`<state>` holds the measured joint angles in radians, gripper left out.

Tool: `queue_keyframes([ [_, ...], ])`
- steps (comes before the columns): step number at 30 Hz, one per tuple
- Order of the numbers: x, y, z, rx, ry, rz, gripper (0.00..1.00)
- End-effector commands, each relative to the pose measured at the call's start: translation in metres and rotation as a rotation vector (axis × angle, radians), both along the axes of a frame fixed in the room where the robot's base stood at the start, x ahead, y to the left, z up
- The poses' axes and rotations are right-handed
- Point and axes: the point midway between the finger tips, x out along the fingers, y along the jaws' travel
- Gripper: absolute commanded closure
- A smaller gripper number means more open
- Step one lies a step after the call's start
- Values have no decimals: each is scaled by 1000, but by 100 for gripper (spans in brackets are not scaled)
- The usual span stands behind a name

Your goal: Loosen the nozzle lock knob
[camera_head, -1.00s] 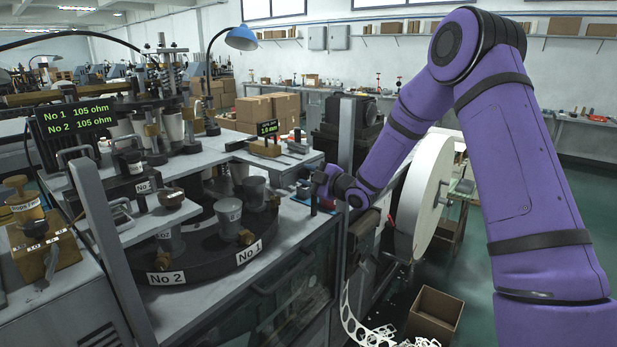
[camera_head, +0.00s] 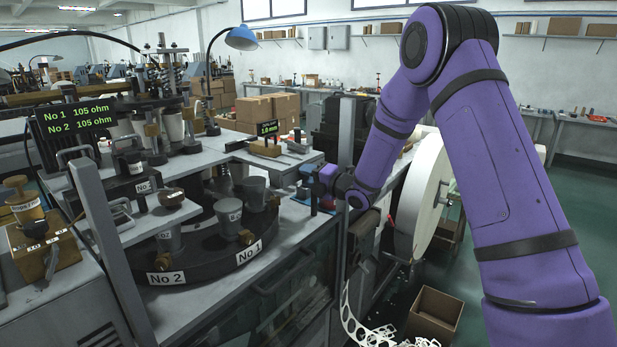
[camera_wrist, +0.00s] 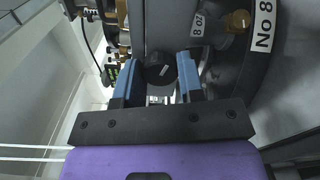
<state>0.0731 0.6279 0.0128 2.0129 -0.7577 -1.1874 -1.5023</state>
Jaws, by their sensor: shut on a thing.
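The nozzle lock knob (camera_wrist: 158,72), a dark round knob with a short light mark on its face, sits between the two blue fingers of my gripper (camera_wrist: 159,85) in the wrist view. The fingers are shut on its sides. In the head view, my gripper (camera_head: 309,192) is at the right end of the machine's table, beside the turntable. There the knob is too small and covered to make out clearly.
The dark turntable (camera_head: 205,262) with grey cup forms and "No 1" and "No 2" labels lies left of my gripper. A grey post (camera_head: 346,135) and a large white reel (camera_head: 424,195) stand close to my arm. A cardboard box (camera_head: 435,312) is on the floor.

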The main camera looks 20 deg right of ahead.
Motion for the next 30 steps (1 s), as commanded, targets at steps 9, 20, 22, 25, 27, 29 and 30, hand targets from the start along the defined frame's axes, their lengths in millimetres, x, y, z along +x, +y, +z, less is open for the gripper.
queue_keyframes([
  [9, 0, 0, -1, -94, -67, 1, 88],
  [20, 0, 0, -1, -111, -78, 0, 88],
  [22, 0, 0, -1, -111, -78, 0, 88],
  [25, 0, 0, -1, -111, -78, 0, 88],
  [27, 0, 0, -1, -111, -78, 0, 51],
  [29, 0, 0, -1, -111, -78, 0, 39],
  [30, 0, 0, -1, -111, -79, 1, 39],
])
